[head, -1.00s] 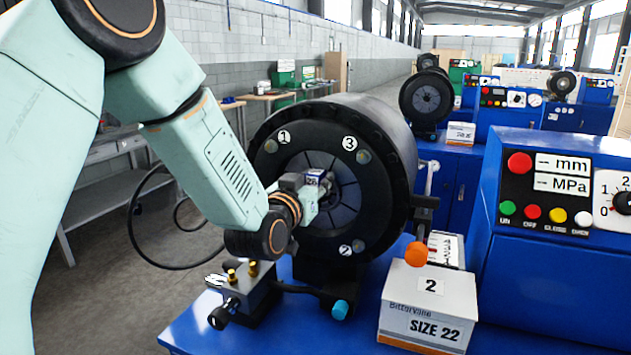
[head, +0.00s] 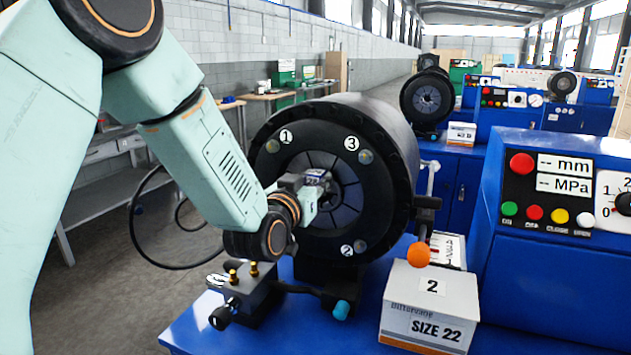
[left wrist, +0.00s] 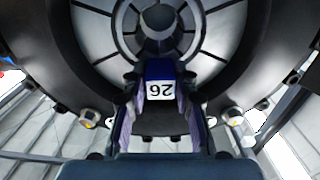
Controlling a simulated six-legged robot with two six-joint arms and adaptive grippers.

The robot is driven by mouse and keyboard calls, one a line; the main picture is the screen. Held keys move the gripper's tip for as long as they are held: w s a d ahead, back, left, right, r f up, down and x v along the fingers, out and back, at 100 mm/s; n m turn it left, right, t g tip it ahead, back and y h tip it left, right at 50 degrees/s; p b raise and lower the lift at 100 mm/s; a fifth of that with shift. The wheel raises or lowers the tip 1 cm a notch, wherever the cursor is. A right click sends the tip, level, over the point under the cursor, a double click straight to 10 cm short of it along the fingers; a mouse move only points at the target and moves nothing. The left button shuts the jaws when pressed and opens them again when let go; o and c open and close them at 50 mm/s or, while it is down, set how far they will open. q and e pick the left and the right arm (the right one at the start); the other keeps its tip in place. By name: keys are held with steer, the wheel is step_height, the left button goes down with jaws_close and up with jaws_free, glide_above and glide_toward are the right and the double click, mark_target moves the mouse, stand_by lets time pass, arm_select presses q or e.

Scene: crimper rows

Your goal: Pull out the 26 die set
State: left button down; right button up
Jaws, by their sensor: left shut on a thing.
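The crimper head (head: 345,130) is a large black drum with a ring of grey die segments around its centre hole. Its face bears the labels 1, 2 and 3. In the left wrist view the die set (left wrist: 160,90) is a dark blue piece with a white label reading 26, upside down, between the two fingers (left wrist: 160,125). Whether it still touches the ring cannot be told. My right gripper is not in view.
A white box marked SIZE 22 (head: 428,312) stands on the blue bench, below an orange ball knob (head: 417,254). A blue control panel (head: 560,240) stands at the right. A small black fixture with brass fittings (head: 243,292) sits in front of the drum.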

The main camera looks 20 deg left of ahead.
arm_select(q)
steer(key=shift+s+r, duration=0.1)
steer(key=shift+r, duration=0.2)
steer(key=shift+s, duration=0.95)
steer(key=shift+s, duration=0.1)
steer(key=shift+s+d, duration=0.1)
steer(key=shift+s, duration=0.95)
steer(key=shift+s, duration=0.1)
steer(key=shift+s+d+p, duration=0.15)
steer(key=shift+s+p, duration=0.25)
steer(key=shift+s, duration=1.8)
